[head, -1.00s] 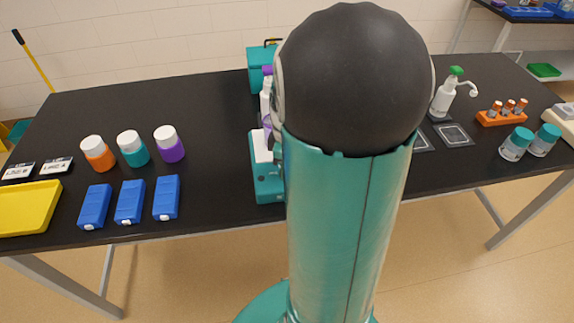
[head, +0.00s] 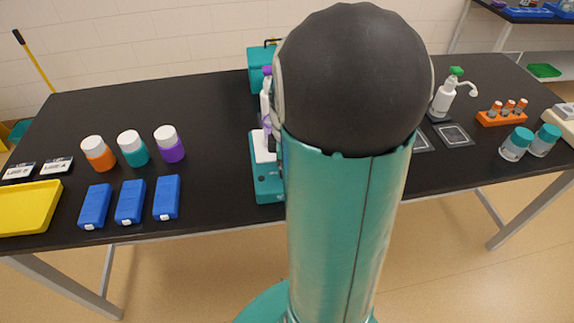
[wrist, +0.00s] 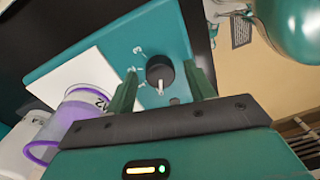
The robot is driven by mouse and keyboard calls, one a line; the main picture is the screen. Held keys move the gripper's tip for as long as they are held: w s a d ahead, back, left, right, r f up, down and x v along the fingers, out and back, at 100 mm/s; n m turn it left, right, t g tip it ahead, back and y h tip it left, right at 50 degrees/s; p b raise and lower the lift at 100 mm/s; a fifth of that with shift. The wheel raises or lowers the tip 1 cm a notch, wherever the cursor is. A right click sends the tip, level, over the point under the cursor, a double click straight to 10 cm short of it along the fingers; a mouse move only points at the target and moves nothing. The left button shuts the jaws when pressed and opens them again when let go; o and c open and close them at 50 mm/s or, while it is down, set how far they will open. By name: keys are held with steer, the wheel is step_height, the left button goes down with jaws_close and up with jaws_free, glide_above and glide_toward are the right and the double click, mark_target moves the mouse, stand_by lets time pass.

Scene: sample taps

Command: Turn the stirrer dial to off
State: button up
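The stirrer (wrist: 165,37) is a teal box with a white top plate (wrist: 78,77). Its dial (wrist: 158,67) is a round black knob with a white pointer that points down in the wrist view. Several small white marks lie on the panel left of the dial. My gripper (wrist: 161,69) is open, with one finger on each side of the dial and visible gaps to it. Whether the fingertips reach down to knob height is hard to tell. In the head view the stirrer (head: 268,188) is partly behind my arm, which hides most of my gripper and the dial.
A clear vessel with purple bands (wrist: 85,112) stands by the white plate, close to my left finger. Left on the black table (head: 215,130) are several capped jars (head: 133,150), blue boxes (head: 130,202) and a yellow tray (head: 28,208). An orange tube rack (head: 500,118) is at right.

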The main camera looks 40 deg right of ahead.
step_height(320, 180, up, 14)
steer(key=shift+w+d+f, duration=0.15)
steer(key=shift+w+d, duration=0.15)
steer(key=shift+w, duration=0.05)
stand_by(0.4)
stand_by(0.4)
